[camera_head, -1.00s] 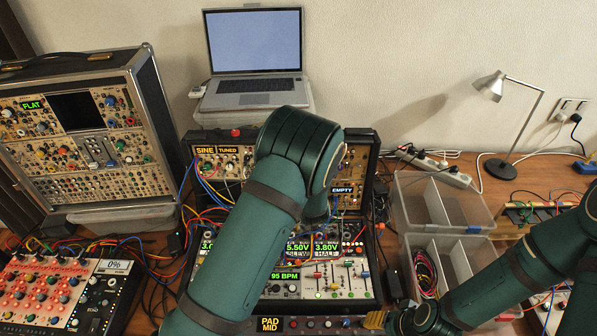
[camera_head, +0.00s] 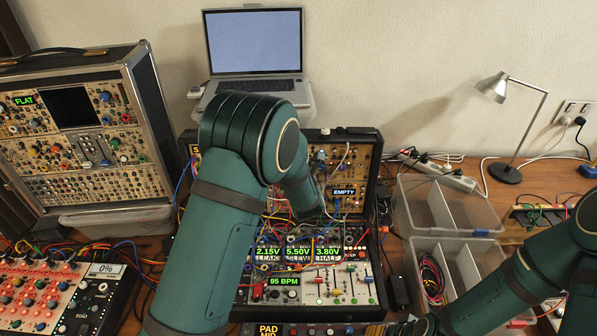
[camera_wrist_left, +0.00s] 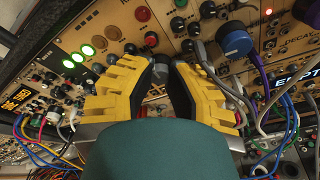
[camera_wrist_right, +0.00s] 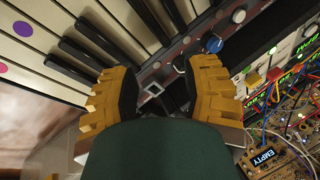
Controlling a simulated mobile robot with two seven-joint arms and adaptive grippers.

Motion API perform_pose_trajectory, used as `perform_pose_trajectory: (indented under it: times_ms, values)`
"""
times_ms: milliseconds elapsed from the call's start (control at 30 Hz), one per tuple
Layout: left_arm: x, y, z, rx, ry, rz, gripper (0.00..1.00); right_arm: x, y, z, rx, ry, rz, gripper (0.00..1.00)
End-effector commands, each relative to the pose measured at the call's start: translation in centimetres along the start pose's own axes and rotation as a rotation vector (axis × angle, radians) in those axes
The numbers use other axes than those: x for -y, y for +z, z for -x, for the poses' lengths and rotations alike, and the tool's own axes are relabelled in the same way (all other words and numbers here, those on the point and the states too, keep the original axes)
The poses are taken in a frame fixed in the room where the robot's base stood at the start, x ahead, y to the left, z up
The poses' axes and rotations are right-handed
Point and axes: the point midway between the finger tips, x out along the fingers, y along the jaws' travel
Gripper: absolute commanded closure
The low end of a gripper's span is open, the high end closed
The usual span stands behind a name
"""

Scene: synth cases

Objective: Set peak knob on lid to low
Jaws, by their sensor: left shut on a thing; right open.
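The open lid (camera_head: 372,160) of the modular case stands upright behind the case in the head view, with an EMPTY display on it. My left arm covers its left and middle parts. In the left wrist view the lid's panel (camera_wrist_left: 185,47) fills the upper part. My left gripper (camera_wrist_left: 163,72) is at this panel, its pads shut on a small knob mostly hidden between them; I cannot read its label or setting. In the right wrist view my right gripper (camera_wrist_right: 160,90) is open and empty over the edge of a keyboard (camera_wrist_right: 45,45).
A laptop (camera_head: 255,55) stands behind the lid. A second synth case (camera_head: 85,125) is at left, with a red panel machine (camera_head: 45,290) before it. Clear bins (camera_head: 445,205) and a lamp (camera_head: 507,170) are at right. Patch cables hang close to my left gripper.

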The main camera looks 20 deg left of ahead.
Motion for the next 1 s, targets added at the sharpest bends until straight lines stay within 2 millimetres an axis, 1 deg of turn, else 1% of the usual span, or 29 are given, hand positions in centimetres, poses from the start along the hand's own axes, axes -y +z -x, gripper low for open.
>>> perform_pose_trajectory:
  times_ms: [367,400,467,733,833,933,1000]
  values:
    - [-0.1,0.2,0.0,0.005,0.002,0.004,1.0,0.0,0.0,0.0,0.0,0.0,0.001,0.53]
    - [-0.1,0.2,0.0,0.005,0.002,0.004,0.68,0.0,0.0,0.0,0.0,0.0,0.001,0.53]
    - [-0.1,0.2,0.0,0.004,0.002,0.004,0.49,0.0,0.0,0.0,0.0,0.0,0.001,0.53]
    - [-0.1,0.1,0.0,0.002,0.001,0.003,0.49,0.0,0.0,0.0,0.0,0.0,0.001,0.53]
    - [0.0,0.1,0.3,0.001,0.0,0.002,0.49,0.0,0.0,0.0,0.0,0.0,0.001,0.53]
    - [0.0,0.1,1.3,0.001,-0.001,0.002,0.49,0.0,0.0,0.0,0.0,0.0,0.001,0.53]
    - [0.0,0.1,2.4,0.002,-0.001,0.003,0.49,0.0,0.0,0.0,0.0,0.0,0.001,0.53]
